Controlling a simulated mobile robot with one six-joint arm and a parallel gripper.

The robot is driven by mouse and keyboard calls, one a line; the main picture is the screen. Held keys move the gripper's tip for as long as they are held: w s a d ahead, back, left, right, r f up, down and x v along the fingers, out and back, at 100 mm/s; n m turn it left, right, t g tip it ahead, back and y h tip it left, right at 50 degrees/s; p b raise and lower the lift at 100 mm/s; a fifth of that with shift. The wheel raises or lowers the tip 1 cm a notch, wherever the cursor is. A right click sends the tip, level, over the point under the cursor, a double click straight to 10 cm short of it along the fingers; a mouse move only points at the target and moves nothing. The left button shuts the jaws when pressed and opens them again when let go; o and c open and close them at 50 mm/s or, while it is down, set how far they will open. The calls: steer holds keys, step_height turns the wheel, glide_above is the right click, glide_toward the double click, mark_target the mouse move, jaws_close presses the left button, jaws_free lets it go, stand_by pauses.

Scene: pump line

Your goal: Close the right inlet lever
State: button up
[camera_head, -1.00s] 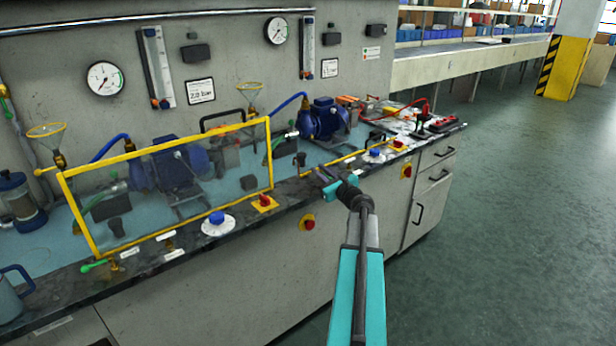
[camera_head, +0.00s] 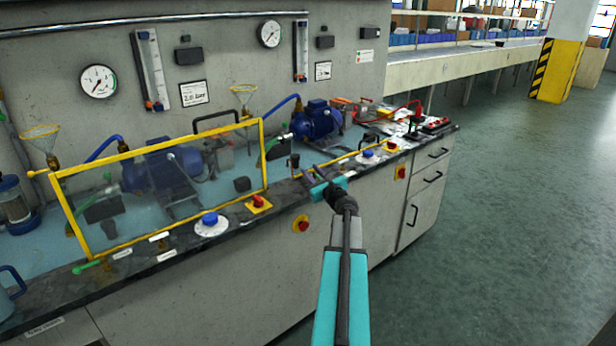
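My gripper (camera_head: 314,176) is over the front edge of the bench, in front of the right pump (camera_head: 318,119), a blue motor unit. Its two dark fingers look apart, with nothing seen between them. A small dark upright part (camera_head: 294,161) stands just behind my fingers. Another green lever (camera_head: 87,267) is at the bench front, far left.
A clear guard with a yellow frame (camera_head: 160,250) stands before the left pump (camera_head: 165,172). A yellow bar (camera_head: 350,158) lies low before the right pump. Open floor (camera_head: 500,220) lies to the right.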

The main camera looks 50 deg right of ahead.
steer(key=shift+s, duration=0.1)
steer(key=shift+s, duration=0.35)
steer(key=v, duration=1.3)
steer(key=shift+a+f, duration=0.1)
steer(key=shift+a, duration=0.05)
